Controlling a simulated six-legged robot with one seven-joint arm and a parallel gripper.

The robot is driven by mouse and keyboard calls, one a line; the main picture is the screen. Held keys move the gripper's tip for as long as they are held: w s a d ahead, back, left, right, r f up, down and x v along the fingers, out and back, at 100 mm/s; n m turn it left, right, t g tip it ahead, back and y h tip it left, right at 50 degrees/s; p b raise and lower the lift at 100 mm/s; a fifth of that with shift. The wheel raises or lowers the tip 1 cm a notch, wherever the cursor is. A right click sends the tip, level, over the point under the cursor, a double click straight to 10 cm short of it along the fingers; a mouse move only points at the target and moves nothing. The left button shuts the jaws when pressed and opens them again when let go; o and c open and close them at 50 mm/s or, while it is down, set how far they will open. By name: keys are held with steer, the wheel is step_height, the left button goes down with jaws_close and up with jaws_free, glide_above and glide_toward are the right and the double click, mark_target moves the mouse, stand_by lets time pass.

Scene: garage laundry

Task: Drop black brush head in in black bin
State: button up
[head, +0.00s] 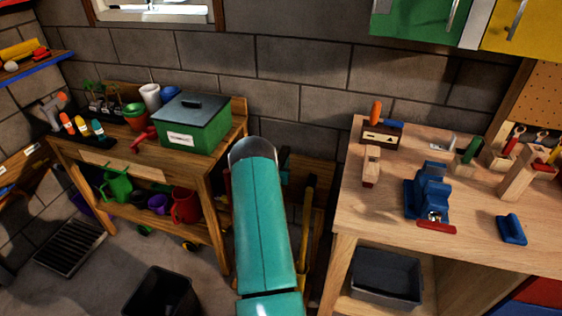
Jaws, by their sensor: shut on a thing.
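A black open bin (160,292) stands on the floor at the lower left, cut off by the bottom edge of the picture. Another dark grey, open bin (387,277) sits on the shelf under the right workbench. I cannot make out a black brush head anywhere in view. My teal arm rises through the middle of the picture, to the right of the floor bin. My gripper is not visible; the arm's end link hides what lies behind it.
A wooden potting bench (215,172) with a green box (195,125), pots and watering cans stands at left. A floor grate (70,248) lies far left. Bare floor surrounds the floor bin.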

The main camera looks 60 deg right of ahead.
steer(key=o, duration=1)
